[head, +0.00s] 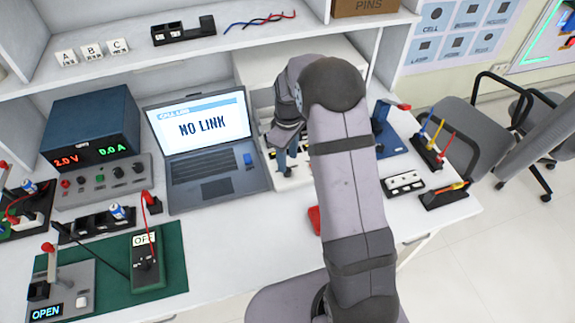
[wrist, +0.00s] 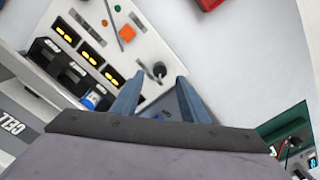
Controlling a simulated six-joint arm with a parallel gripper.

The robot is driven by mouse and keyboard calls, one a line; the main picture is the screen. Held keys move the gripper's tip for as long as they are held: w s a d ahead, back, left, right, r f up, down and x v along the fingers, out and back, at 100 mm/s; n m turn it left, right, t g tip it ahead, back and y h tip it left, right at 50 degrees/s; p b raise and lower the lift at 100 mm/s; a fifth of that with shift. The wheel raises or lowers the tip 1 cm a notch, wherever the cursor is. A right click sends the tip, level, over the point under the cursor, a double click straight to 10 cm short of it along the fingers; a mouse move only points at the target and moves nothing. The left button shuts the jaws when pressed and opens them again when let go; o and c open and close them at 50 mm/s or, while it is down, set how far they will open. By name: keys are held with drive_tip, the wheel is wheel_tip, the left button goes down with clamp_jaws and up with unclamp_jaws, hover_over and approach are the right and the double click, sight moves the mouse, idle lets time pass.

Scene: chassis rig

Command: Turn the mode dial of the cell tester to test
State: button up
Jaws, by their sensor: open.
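The cell tester (wrist: 165,45) is a white panel in the wrist view, with several lit yellow displays and black cell slots along its left. Its black mode dial (wrist: 160,70) lies between and just beyond my fingertips; I cannot read its setting. My gripper (wrist: 160,77) is open, with its two blue-grey fingers apart and nothing between them. In the head view, my gripper (head: 285,160) is over the white tester (head: 292,183), right of the laptop. My arm hides much of the tester and the dial there.
A laptop (head: 200,137) reading NO LINK stands left of my gripper. A blue power supply (head: 93,122) is farther left. A meter marked OFF (head: 146,262) lies on a green mat (head: 172,243). A red object (head: 314,219) is beside my arm. Bare bench lies in front of the laptop.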

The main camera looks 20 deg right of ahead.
sight(288, 170)
drive_tip(key=shift+f+p, duration=0.55)
drive_tip(key=shift+f, duration=1.85)
clamp_jaws()
drive_tip(key=shift+m, duration=0.5)
drive_tip(key=m, duration=0.3)
drive_tip(key=shift+m+b, duration=0.3)
drive_tip(key=shift+b, duration=0.1)
drive_tip(key=m, duration=0.5)
